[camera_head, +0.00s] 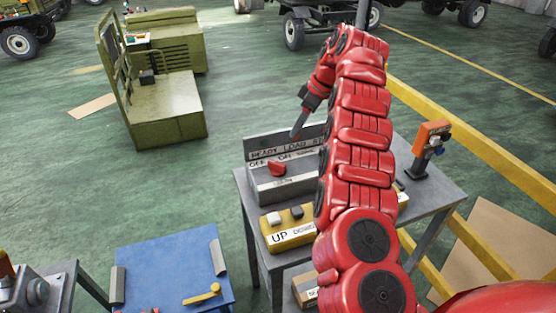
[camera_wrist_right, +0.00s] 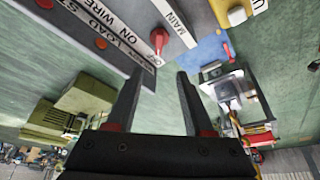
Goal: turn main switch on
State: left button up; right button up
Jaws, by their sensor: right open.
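The main switch is a red knob (camera_head: 277,168) on the front of a grey control box (camera_head: 270,188) with a lettered panel behind it. In the right wrist view the red knob (camera_wrist_right: 159,38) shows beside a white label reading MAIN, beyond the fingertips and roughly in line with the gap between them. My right gripper (camera_head: 298,132) hangs above and slightly to the right of the knob in the head view. In the right wrist view the gripper (camera_wrist_right: 160,80) is open and empty, apart from the knob. My right arm hides part of the panel. My left gripper is not in view.
The box stands on a grey table (camera_head: 438,185). A yellow button box (camera_head: 290,238) marked UP is in front of it. An orange device (camera_head: 431,140) stands at the table's right. A blue surface (camera_head: 165,265) with a yellow handle (camera_head: 203,295) is at lower left.

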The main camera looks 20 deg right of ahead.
aim_at(277, 163)
jog(key=p+x, duration=0.4)
jog(key=x, duration=1.1)
jog(key=shift+w+d+p, duration=0.15)
jog(key=shift+p, duration=0.15)
jog(key=shift+w+a+f, duration=0.1)
jog(key=shift+a+f, duration=0.15)
jog(key=shift+f, duration=0.3)
grip_shut()
